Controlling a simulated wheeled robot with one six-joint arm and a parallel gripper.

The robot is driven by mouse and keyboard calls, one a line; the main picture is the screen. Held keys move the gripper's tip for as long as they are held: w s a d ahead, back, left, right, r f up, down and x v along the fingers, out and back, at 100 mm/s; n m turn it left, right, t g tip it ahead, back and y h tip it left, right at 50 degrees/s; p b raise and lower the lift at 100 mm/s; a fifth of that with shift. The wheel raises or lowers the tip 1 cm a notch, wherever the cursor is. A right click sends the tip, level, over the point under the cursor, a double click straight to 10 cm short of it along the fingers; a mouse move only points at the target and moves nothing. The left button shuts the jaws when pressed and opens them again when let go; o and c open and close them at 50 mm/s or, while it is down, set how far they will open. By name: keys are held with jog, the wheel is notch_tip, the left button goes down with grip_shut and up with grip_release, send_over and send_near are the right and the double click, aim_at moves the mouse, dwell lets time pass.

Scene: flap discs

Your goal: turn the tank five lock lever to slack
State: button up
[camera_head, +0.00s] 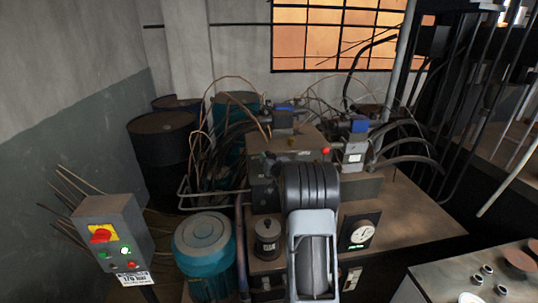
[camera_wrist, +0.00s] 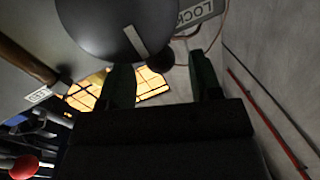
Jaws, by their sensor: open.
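In the wrist view, my gripper (camera_wrist: 161,66) is open, its two dark green fingers apart. A large dark round dial (camera_wrist: 105,25) with a pale stripe fills the top, just beyond the left finger. A small dark knob (camera_wrist: 160,58) shows between the fingertips; I cannot tell whether they touch it. A plate reading LOCK (camera_wrist: 198,12) is at the upper right. No tank number or slack mark is readable, so I cannot tell which way the lever stands. In the head view my arm hides the gripper.
The wrist view also shows a brown bar (camera_wrist: 28,62) and a red knob (camera_wrist: 24,166) at left. In the head view, a machine block with a gauge (camera_head: 361,233), a teal drum (camera_head: 204,243), a switch box (camera_head: 110,232) and many loose cables surround my arm.

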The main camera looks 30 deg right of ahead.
jog(key=shift+w+d, duration=0.15)
jog(key=shift+w, duration=0.4)
grip_shut()
